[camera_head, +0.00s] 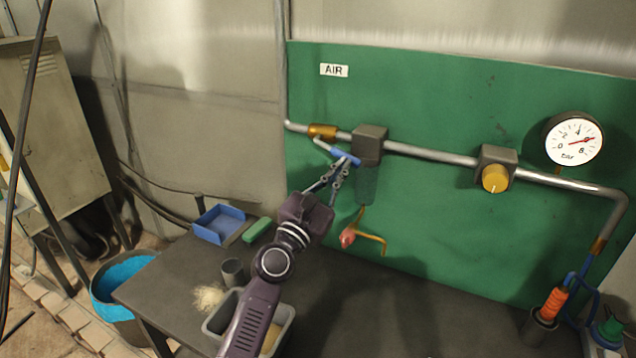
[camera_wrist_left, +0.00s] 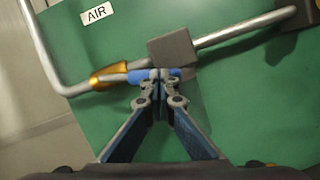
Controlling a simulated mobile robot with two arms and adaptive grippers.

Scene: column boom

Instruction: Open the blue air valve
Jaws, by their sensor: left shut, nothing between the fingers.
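The air valve has a brass body (camera_head: 322,131) on the grey pipe, below the AIR label (camera_head: 334,70). Its lever has a blue grip (camera_head: 342,155) that slants down to the right in the head view, just below the pipe. My left gripper (camera_head: 346,164) is shut and empty, with its fingertips at the blue grip. In the left wrist view the shut fingertips (camera_wrist_left: 159,76) overlap the blue grip (camera_wrist_left: 138,77) and hide its middle; I cannot tell whether they touch it. My right gripper is not in view.
A dark filter block (camera_head: 369,144) sits right of the valve. A yellow regulator knob (camera_head: 495,178) and a pressure gauge (camera_head: 574,140) are further right. The table (camera_head: 172,284) below holds a blue tray (camera_head: 222,226) and a grey bin (camera_head: 286,313).

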